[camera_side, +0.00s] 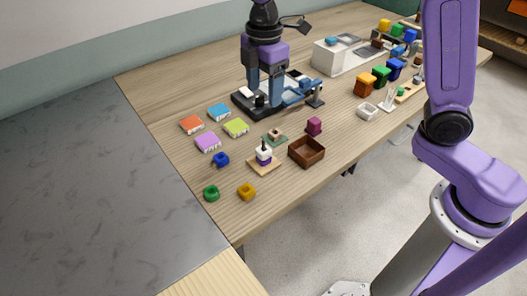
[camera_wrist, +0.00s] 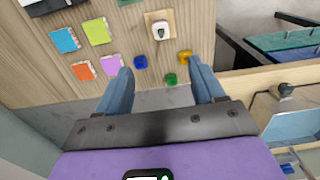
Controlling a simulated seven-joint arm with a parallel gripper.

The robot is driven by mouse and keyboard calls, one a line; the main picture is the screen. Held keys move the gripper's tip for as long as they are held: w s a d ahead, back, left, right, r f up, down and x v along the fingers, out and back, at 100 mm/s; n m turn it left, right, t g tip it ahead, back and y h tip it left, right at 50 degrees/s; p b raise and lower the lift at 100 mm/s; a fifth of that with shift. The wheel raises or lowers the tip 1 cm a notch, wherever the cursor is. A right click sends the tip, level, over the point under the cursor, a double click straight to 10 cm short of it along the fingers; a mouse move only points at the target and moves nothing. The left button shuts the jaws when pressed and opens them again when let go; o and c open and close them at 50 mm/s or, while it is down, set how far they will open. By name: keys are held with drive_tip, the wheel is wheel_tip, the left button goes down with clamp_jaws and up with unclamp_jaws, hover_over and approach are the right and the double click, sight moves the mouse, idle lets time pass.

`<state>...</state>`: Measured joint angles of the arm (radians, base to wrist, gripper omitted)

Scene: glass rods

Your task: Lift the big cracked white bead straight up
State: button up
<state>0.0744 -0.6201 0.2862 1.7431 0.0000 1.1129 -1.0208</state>
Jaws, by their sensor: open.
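The white bead (camera_side: 264,157) sits around a dark upright peg on a small tan wooden base (camera_side: 253,170), near the middle of the table's front part. It also shows in the wrist view (camera_wrist: 161,31), at the top centre, beyond my fingertips. Any crack is too small to make out. My gripper (camera_side: 265,103) is open and empty, fingers pointing down, behind the bead in the side view and apart from it. In the wrist view my gripper's (camera_wrist: 160,69) two blue-grey fingers stand wide apart with nothing between their tips.
A brown open box (camera_side: 306,159) and a magenta block (camera_side: 314,126) stand right of the bead. Blue (camera_side: 221,160), green (camera_side: 211,193) and yellow (camera_side: 247,191) pieces lie left and in front. Several coloured tiles (camera_side: 208,142) lie farther left. A dark tray is near my fingers.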

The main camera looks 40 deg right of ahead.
sight(264, 144)
drive_tip(key=shift+s+a+f, duration=0.1)
drive_tip(key=shift+a+f, duration=0.05)
drive_tip(key=shift+f, duration=8.6)
drive_tip(key=c, duration=1.1)
drive_tip(key=shift+r, duration=0.15)
wheel_tip(264, 144, up, 10)
drive_tip(key=shift+f, duration=0.1)
